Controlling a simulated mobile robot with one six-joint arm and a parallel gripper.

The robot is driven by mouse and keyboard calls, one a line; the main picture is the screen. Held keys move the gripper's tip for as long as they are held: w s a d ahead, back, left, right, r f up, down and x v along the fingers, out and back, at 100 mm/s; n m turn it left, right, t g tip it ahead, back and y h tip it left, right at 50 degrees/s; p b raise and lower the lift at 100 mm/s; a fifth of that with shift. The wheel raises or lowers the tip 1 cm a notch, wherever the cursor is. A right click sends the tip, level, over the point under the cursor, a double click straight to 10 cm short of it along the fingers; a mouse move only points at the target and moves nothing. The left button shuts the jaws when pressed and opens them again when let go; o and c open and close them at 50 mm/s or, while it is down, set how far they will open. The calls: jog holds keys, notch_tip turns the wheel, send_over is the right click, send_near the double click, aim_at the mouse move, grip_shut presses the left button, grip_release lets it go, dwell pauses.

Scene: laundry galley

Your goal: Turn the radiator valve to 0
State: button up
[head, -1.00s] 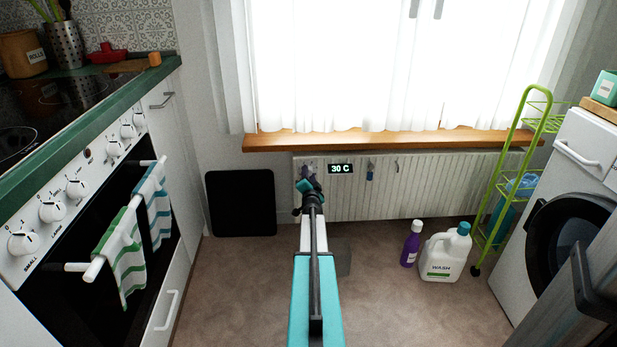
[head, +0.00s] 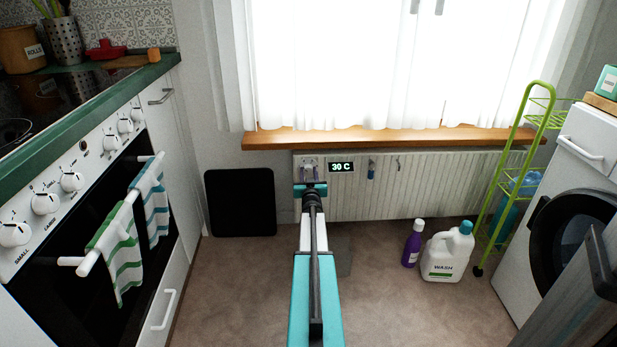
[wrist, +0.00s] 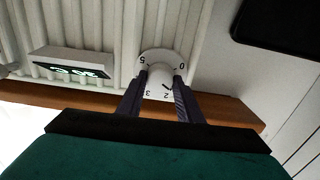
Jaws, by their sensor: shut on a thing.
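The radiator valve is a round white knob (wrist: 158,77) on a white numbered dial at the upper left of the radiator. In the wrist view the 0 is at the right of the dial, the 5 at the upper left, and the 2 and 3 along the bottom. A dark mark shows on the knob's lower right, near the 2. My gripper (wrist: 160,84) has its two dark fingers on either side of the knob, shut on it. In the head view my gripper (head: 309,172) covers most of the valve.
The white radiator (head: 440,185) carries a display (head: 341,167) reading 30 C just right of the valve. The wooden sill (head: 390,138) is above. A black panel (head: 240,202) leans at the left. A purple bottle (head: 412,248) and a white jug (head: 447,255) stand on the floor at right.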

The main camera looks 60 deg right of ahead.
jog(key=n+b, duration=0.1)
jog(key=n, duration=0.2)
jog(key=shift+s+d+f+n+b, duration=0.15)
jog(key=shift+s+n+b, duration=0.05)
jog(key=shift+n+b, duration=0.2)
jog(key=n+b, duration=0.2)
jog(key=n, duration=0.1)
jog(key=shift+n, duration=0.3)
jog(key=n+b, duration=0.3)
jog(key=shift+f, duration=0.1)
jog(key=shift+n+b, duration=1.1)
jog(key=shift+n, duration=0.4)
jog(key=o, duration=1)
jog(key=shift+w, duration=0.1)
jog(key=shift+o, duration=0.2)
